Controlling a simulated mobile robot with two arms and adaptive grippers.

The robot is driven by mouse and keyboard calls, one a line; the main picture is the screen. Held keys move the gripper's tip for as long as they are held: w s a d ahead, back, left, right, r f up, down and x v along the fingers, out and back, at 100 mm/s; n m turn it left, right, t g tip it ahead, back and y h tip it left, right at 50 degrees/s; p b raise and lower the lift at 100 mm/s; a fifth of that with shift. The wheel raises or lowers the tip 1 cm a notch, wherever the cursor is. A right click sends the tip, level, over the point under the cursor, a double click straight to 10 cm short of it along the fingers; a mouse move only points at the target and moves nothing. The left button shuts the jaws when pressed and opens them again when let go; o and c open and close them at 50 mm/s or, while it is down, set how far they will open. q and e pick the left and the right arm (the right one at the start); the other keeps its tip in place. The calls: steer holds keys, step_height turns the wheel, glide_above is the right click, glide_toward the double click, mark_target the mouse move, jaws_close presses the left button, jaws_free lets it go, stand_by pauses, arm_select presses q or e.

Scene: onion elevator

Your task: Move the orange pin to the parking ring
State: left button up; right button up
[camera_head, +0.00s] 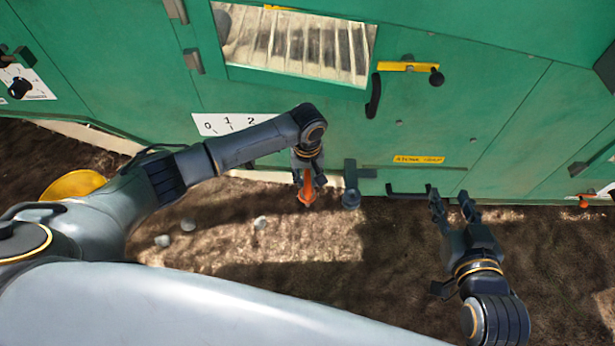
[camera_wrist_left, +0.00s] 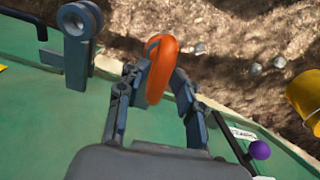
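The orange pin (camera_head: 307,190) is at my left gripper, in front of the green machine's lower edge. In the left wrist view its orange loop (camera_wrist_left: 161,68) sits between the two fingers of my left gripper (camera_wrist_left: 160,85), which close on it from both sides. The pin's lower part is hidden. A grey bracket with a round ring-like end (camera_head: 351,198), apparently the parking ring, sticks out just right of the pin. It also shows at the upper left in the left wrist view (camera_wrist_left: 76,22), apart from the pin. My right gripper (camera_head: 453,200) is open and empty.
The green machine (camera_head: 450,120) fills the background, with a yellow bar lever (camera_head: 408,67), a number scale (camera_head: 225,123) and a yellow label (camera_head: 418,160). A smaller orange part (camera_head: 583,203) is far right. Stones and a yellow bucket (camera_head: 72,185) are on the soil at left.

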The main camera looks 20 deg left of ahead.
arm_select(q)
steer(key=shift+r, duration=0.1)
step_height(320, 180, up, 12)
stand_by(0.6)
stand_by(0.5)
